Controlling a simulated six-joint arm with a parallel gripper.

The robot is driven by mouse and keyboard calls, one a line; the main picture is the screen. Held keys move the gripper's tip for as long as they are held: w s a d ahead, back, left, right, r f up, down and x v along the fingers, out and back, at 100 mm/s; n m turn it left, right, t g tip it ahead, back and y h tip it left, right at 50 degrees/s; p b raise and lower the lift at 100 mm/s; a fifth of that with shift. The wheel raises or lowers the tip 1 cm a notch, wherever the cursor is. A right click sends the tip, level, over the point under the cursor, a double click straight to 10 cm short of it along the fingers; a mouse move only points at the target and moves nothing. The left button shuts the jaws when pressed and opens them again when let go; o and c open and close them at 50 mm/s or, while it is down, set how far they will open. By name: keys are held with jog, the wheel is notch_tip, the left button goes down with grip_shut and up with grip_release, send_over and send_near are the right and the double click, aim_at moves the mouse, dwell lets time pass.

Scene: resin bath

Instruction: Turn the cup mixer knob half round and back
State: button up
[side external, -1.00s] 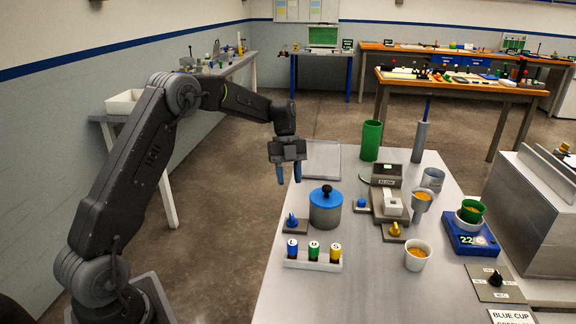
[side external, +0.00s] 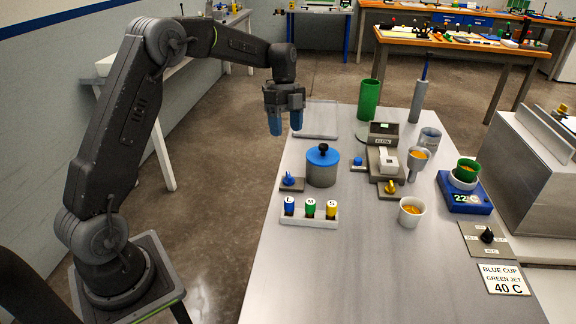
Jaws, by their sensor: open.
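My gripper (side external: 285,127) hangs in the air near the left edge of the bench, its two blue fingers apart and pointing down with nothing between them. In the picture it is above and left of a grey pot (side external: 322,174) with a blue lid and black top knob. A blue knob (side external: 289,179) on a grey plate is left of the pot, and a smaller blue one (side external: 357,162) is to its right. A yellow knob (side external: 390,187) is in front of the grey dispenser-like unit (side external: 383,133). I cannot tell which knob belongs to the cup mixer.
A white rack (side external: 310,220) holds blue, green and yellow vials. A white cup (side external: 411,212) with orange contents, a blue scale (side external: 464,199) carrying cups, a black dial (side external: 487,236) and a tall green cylinder (side external: 368,99) stand on the bench. The front of the bench is clear.

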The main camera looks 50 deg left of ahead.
aim_at(289, 174)
jog(key=d+f+n+y, duration=0.1)
jog(key=f+n, duration=0.3)
jog(key=s+d+f+n+t, duration=0.1)
jog(key=f+n, duration=0.3)
jog(key=f, duration=0.1)
jog(key=d+f+n+y, duration=0.1)
jog(key=f+n, duration=0.3)
jog(key=shift+s+d+f+y, duration=0.2)
jog(key=shift+s+f+y, duration=0.05)
jog(key=shift+s+y, duration=0.1)
jog(key=shift+c, duration=0.2)
